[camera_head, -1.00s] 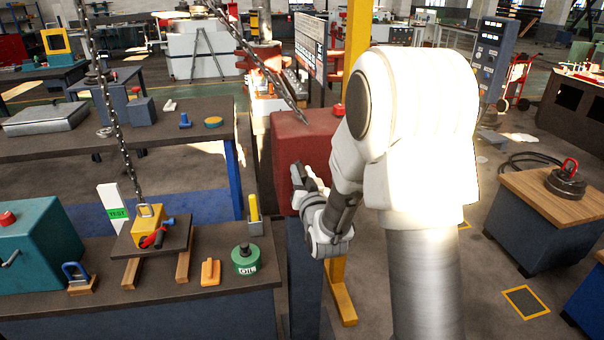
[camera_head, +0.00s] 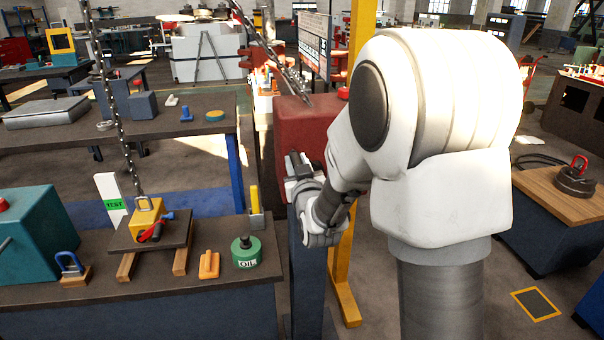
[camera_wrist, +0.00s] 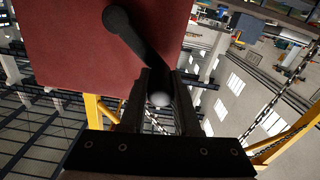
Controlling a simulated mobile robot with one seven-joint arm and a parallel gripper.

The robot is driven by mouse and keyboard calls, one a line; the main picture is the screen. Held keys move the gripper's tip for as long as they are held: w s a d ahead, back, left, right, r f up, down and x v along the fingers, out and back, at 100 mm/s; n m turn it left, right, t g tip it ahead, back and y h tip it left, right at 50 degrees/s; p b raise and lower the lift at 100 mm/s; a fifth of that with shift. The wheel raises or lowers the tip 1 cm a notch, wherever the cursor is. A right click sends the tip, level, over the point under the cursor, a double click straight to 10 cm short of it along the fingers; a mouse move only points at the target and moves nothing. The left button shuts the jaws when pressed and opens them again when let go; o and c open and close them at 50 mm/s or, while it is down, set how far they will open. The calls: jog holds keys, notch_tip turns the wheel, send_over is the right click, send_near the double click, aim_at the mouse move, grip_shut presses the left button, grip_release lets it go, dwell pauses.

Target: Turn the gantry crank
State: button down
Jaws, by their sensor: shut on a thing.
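The gantry's red box (camera_head: 308,125) stands in the middle of the head view, beside a yellow post. In the wrist view its red face (camera_wrist: 60,40) fills the upper left. A dark crank arm (camera_wrist: 128,36) runs from a round hub down and right towards my fingers. My gripper (camera_wrist: 160,98) is shut on the crank's handle, whose pale round end (camera_wrist: 159,99) shows between the fingers. In the head view my gripper (camera_head: 293,166) is at the box's lower left front; the crank itself cannot be made out there.
A yellow post (camera_head: 352,230) stands right of the box. A bench at left holds a yellow block (camera_head: 147,217) on a board under a hanging chain (camera_head: 116,120), and a green oil can (camera_head: 246,250). A wood-topped stand (camera_head: 555,195) is at right. Some floor is open between.

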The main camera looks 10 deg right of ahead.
notch_tip(320, 180, down, 8)
jog(key=a+n+b, duration=0.1)
jog(key=n+b, duration=1.1)
jog(key=b, duration=0.2)
jog(key=shift+a, duration=0.2)
jog(key=shift+f, duration=0.1)
jog(key=c, duration=0.6)
grip_release()
jog(key=shift+c, duration=0.2)
jog(key=shift+s, duration=0.1)
